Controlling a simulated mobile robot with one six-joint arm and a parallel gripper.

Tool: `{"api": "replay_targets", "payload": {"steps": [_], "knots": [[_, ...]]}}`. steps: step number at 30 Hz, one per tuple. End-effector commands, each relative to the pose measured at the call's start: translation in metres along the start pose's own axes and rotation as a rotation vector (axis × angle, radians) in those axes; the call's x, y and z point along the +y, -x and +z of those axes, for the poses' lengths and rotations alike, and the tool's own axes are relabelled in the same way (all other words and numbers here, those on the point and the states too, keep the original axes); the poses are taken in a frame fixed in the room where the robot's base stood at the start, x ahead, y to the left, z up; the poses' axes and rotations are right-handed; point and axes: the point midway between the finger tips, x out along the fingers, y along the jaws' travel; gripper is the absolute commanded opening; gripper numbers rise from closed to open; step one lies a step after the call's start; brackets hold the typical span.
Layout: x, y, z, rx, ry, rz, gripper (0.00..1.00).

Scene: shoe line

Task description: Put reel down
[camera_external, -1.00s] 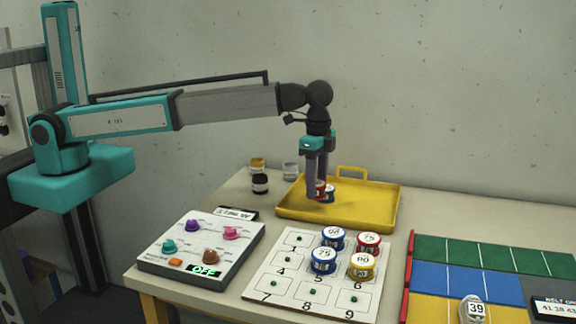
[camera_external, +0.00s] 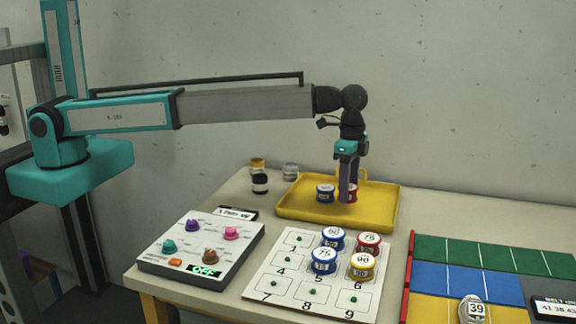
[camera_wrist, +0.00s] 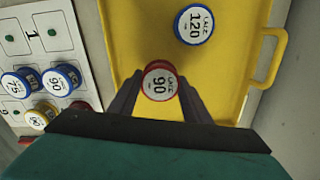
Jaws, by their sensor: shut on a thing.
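My gripper (camera_external: 348,196) points straight down over the right part of the yellow tray (camera_external: 285,209). It is shut on a red-rimmed reel (camera_wrist: 158,84) with a white face reading 90, which sits between the two dark fingers in the wrist view. In the external view the red reel (camera_external: 353,190) is partly hidden behind a finger. I cannot tell whether it touches the tray floor. A blue-rimmed reel (camera_wrist: 194,24) reading 120 stands in the tray, apart from the gripper; it also shows left of the fingers in the external view (camera_external: 325,193).
A numbered peg board (camera_external: 280,283) in front of the tray bears several blue, red and yellow reels. A control box (camera_external: 200,245) with knobs stands left, small jars (camera_external: 260,184) behind it. Coloured lanes (camera_external: 480,255) lie right.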

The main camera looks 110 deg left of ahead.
Motion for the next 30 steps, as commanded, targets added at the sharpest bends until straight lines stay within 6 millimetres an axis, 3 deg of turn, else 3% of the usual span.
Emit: {"api": "replay_targets", "payload": {"steps": [10,21,30], "knots": [[0.000,-0.003,0.001,0.000,0.000,0.000,0.22],[0.000,-0.034,0.001,0.000,0.000,0.000,0.22],[0.000,-0.035,0.001,0.000,0.000,0.000,0.22]]}}
